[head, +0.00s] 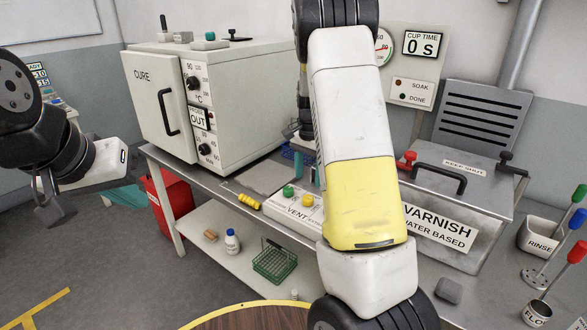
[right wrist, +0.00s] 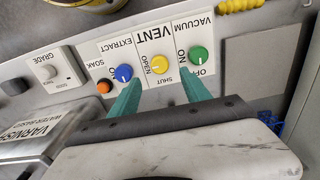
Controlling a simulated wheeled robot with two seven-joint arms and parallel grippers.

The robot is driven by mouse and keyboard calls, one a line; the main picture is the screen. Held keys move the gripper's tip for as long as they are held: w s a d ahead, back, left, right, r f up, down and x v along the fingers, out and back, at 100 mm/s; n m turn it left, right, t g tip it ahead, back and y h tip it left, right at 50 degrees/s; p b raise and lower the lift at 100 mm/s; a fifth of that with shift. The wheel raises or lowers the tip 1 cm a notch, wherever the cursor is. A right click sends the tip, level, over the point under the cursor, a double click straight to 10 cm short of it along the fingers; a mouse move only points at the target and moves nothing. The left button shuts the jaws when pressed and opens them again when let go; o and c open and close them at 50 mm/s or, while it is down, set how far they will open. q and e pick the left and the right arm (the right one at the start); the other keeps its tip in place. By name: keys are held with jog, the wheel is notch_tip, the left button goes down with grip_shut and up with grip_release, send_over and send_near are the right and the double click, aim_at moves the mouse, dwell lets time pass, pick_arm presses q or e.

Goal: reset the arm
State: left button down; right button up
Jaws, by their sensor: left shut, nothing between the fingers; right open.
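My right arm crosses the middle of the head view and hides much of its own gripper. In the right wrist view my right gripper (right wrist: 160,82) is open and empty, with teal fingers over the control panel (right wrist: 137,50). One fingertip appears by the blue EXTRACT knob (right wrist: 123,73), the other by the green VACUUM knob (right wrist: 198,55). The yellow VENT knob (right wrist: 160,64) lies between them. I cannot tell whether the fingers touch the panel. My left gripper (head: 125,196) is shut and empty at the left of the head view, away from the bench.
The CURE oven (head: 240,105) stands at the bench's left, with a red bin (head: 170,197) below. The varnish tank (head: 440,228) is right of my right arm. A yellow-handled tool (head: 248,201) lies near the bench edge.

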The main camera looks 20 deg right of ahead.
jog(key=s+a+r+n+t+y, duration=0.15)
jog(key=s+a+r+n, duration=0.25)
jog(key=s+r, duration=0.5)
jog(key=s+a+r+n+t+y, duration=0.1)
jog(key=s+a+r+n+t, duration=0.25)
jog(key=s+r, duration=0.5)
jog(key=s+a+r+n+t, duration=0.1)
jog(key=s+a+n, duration=0.1)
jog(key=s, duration=0.7)
jog(key=shift+s+a+n, duration=0.25)
jog(key=shift+s+n, duration=0.05)
jog(key=shift+n, duration=0.55)
